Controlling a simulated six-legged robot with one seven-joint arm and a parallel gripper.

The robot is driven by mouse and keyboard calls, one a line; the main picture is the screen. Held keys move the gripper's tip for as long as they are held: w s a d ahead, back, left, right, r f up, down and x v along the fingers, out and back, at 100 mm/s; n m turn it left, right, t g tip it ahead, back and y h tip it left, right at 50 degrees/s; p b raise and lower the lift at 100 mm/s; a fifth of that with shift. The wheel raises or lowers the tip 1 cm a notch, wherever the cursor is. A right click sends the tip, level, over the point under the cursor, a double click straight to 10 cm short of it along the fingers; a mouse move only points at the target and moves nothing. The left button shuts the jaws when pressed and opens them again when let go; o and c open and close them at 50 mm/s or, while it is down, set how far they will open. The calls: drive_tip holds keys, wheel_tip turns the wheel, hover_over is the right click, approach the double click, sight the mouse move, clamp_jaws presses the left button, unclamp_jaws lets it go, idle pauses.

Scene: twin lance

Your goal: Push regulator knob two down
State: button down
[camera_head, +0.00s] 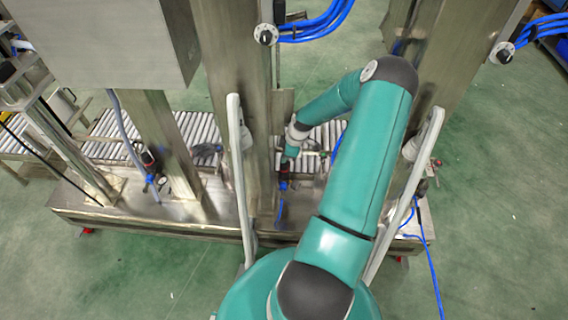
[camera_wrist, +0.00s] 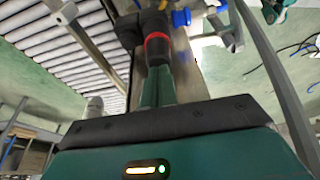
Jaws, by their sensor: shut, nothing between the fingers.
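A regulator (camera_head: 283,185) with a black knob, a red ring and blue fittings stands on the middle steel post. Its black knob (camera_wrist: 157,46) with the red ring is close up in the wrist view. My gripper (camera_head: 289,157) is shut and empty, pointing down at this knob from above. In the wrist view the shut teal fingers (camera_wrist: 158,68) end right at the knob; contact cannot be told. A similar regulator (camera_head: 150,160) is at the left post. No numbering on the regulators can be read.
Steel posts (camera_head: 245,70) rise on both sides of my arm. A steel box (camera_head: 110,40) fills the upper left. A roller conveyor (camera_head: 105,135) runs behind. Blue hoses (camera_head: 320,25) hang at the top and right. Green floor is clear at the lower left and right.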

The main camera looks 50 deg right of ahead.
drive_tip(key=shift+f, duration=0.2)
drive_tip(key=shift+r, duration=3)
